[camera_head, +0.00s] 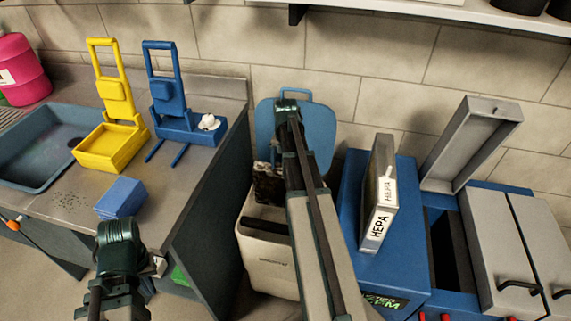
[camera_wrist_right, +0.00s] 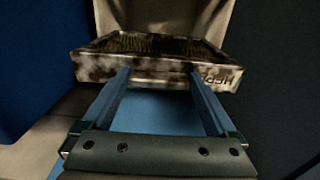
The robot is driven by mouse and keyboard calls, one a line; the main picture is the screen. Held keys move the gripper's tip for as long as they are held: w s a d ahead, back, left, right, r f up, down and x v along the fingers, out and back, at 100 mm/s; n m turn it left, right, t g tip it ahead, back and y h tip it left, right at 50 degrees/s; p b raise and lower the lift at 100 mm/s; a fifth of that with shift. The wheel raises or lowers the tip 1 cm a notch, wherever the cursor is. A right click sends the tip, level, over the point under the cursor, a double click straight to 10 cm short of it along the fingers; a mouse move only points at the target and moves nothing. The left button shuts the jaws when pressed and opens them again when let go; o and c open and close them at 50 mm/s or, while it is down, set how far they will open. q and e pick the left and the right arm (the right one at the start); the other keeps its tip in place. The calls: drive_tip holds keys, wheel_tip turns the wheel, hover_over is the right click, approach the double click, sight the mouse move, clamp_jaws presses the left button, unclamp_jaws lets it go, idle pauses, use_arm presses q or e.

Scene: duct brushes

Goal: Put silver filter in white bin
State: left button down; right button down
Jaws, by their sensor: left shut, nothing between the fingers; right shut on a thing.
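My right gripper (camera_wrist_right: 160,80) is shut on a silver filter (camera_wrist_right: 150,68) with dark, brownish soiling and upside-down HEPA lettering. In the head view the filter (camera_head: 268,184) is partly hidden by my right arm and shows at the mouth of the white bin (camera_head: 262,262). I cannot tell how far inside the rim it sits. The bin's blue lid (camera_head: 265,125) stands open behind it. My left gripper (camera_head: 157,266) is shut and empty, low in front of the counter. My right fingertips are hidden in the head view.
A cleaner HEPA filter (camera_head: 378,200) stands on a blue machine (camera_head: 350,200) right of the bin. An open grey hatch (camera_head: 470,145) is beyond it. The counter (camera_head: 180,190) holds a blue block (camera_head: 121,197), yellow and blue brush-and-pan stands, and a sink (camera_head: 40,150).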

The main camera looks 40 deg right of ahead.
sight(285, 204)
drive_tip(key=shift+f+b, duration=11.1)
drive_tip(key=shift+f, duration=0.25)
unclamp_jaws()
drive_tip(key=shift+r, duration=0.15)
wheel_tip(285, 204, up, 19)
drive_tip(key=p, duration=1.9)
drive_tip(key=shift+f, duration=0.25)
